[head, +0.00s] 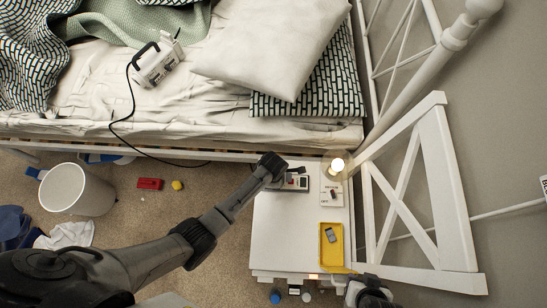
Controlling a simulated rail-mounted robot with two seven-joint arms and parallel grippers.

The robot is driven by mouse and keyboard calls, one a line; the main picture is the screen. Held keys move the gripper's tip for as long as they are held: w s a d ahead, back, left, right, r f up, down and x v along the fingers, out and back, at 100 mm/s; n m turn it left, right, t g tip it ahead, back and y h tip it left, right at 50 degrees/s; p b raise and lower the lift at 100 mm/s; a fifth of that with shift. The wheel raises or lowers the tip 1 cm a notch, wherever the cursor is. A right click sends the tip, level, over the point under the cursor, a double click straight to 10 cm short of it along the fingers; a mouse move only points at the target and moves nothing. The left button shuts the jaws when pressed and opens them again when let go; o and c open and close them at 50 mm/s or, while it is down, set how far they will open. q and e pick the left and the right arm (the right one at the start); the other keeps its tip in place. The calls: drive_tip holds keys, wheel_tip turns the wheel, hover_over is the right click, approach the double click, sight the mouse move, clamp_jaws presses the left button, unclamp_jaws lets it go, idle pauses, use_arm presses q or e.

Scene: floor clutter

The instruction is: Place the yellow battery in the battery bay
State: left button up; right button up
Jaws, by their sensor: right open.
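I cannot identify the yellow battery for certain. A small yellow piece (177,185) lies on the carpet left of the nightstand. A grey device (297,184) with a dark slot and a red part lies at the nightstand's far left. A small white labelled plate (325,201) with a dark part lies beside it. I cannot tell which is the battery bay. My left arm's dark end (272,166) is over the grey device's left end and hides part of it; its jaws are not clear. My right gripper (372,294) is open at the bottom edge, off the nightstand's front right corner, partly cut off.
On the white nightstand (285,235) are a yellow tray (323,262) holding a grey object (331,235) and a lit lamp (337,165). A red block (150,184) and white bin (76,190) are on the floor.

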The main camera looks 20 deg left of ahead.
use_arm(q)
drive_tip(key=shift+f, duration=0.1)
drive_tip(key=o, duration=0.9)
use_arm(e)
drive_tip(key=shift+d, duration=0.15)
use_arm(q)
wheel_tip(320, 180, up, 12)
drive_tip(key=p, duration=0.5)
drive_tip(key=shift+r, duration=0.2)
use_arm(e)
drive_tip(key=shift+r, duration=2.55)
